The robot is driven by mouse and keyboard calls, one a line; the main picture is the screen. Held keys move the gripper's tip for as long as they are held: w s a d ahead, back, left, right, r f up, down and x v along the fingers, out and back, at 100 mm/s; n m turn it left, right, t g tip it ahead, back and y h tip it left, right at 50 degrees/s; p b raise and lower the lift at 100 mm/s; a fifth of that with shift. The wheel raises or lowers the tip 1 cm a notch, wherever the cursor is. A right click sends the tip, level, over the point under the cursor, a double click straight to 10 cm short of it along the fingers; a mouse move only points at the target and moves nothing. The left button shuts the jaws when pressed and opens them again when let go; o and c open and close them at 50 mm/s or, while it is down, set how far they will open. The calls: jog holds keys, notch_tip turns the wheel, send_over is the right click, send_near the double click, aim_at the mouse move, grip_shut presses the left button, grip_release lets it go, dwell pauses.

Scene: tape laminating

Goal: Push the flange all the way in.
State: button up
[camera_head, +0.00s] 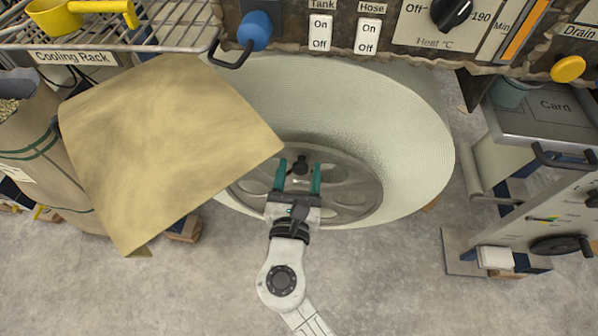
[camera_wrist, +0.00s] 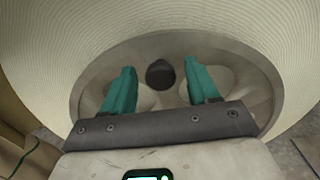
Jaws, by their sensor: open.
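The flange (camera_head: 351,200) is a grey metal disc with round holes and a dark hub, set in the end of the large cream tape roll (camera_head: 415,150). In the wrist view the flange (camera_wrist: 248,90) sits inside the ring of the roll (camera_wrist: 60,40), and its dark hub shows between my fingers. My gripper (camera_head: 299,170) is open, with its two teal fingers apart and pointing at the flange around the hub. In the wrist view my gripper (camera_wrist: 163,85) is empty. I cannot tell whether the fingertips touch the flange or how deep it sits.
A tan sheet (camera_head: 165,150) hangs left of the roll, below the cooling rack (camera_head: 150,35). A control panel with switches and a blue knob (camera_head: 255,30) is above the roll. A grey machine labelled Card (camera_head: 545,115) stands at right. Bare concrete floor (camera_head: 400,285) lies in front.

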grip_shut()
dwell(0.4)
